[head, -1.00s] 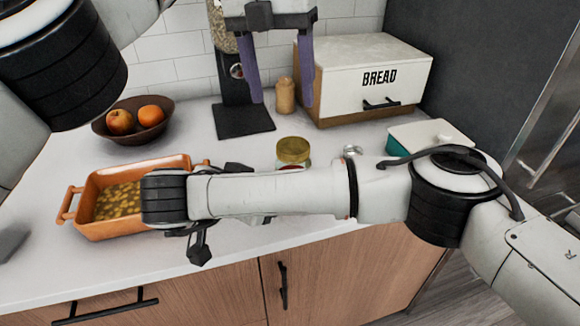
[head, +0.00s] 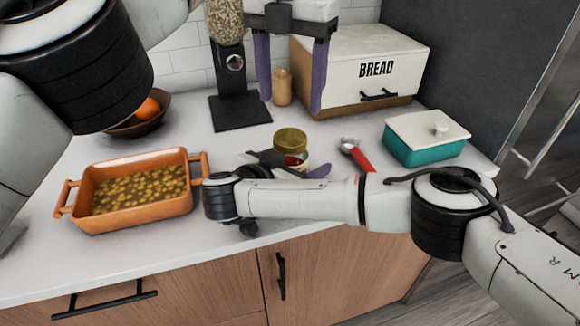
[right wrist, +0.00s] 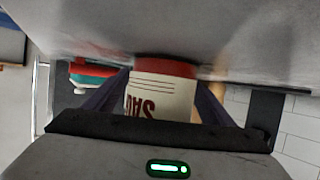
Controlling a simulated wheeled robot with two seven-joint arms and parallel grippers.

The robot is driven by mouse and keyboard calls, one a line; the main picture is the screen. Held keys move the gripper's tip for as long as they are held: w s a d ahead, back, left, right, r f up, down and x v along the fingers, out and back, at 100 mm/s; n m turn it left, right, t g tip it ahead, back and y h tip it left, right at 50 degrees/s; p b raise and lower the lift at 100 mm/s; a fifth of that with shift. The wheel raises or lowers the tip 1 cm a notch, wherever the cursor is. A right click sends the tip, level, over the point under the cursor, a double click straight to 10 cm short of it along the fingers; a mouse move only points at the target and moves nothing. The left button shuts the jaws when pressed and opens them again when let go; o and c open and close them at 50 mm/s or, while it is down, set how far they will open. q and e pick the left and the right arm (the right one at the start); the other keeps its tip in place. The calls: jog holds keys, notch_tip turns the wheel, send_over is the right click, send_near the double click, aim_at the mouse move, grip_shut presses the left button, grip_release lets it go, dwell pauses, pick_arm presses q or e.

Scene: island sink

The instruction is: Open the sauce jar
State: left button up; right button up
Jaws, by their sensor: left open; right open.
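The sauce jar (head: 291,160) stands upright on the counter, its gold lid (head: 290,140) on top. My right gripper (head: 296,170) is low at the jar, open, partly hidden behind its own arm. In the right wrist view the jar's white label (right wrist: 160,98) appears upside down between the two spread fingers; the lid is hidden there. I cannot tell whether the fingers touch the jar. My left gripper (head: 290,106) is open and empty, its purple fingers pointing down above and behind the jar.
An orange baking dish (head: 180,205) with food stands left of the jar. A red-handled tool (head: 357,155) and a teal dish with white lid (head: 425,148) are to its right. A bread box (head: 360,70), a candle-like object (head: 282,87) and a grain dispenser (head: 240,112) stand behind. A fruit bowl (head: 135,127) is partly hidden.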

aim_at(290, 137)
grip_shut()
pick_arm(q)
jog(key=m, duration=0.5)
jog(key=shift+m, duration=0.3)
jog(key=m, duration=2.5)
jog(key=shift+m, duration=0.3)
jog(key=shift+f, duration=4)
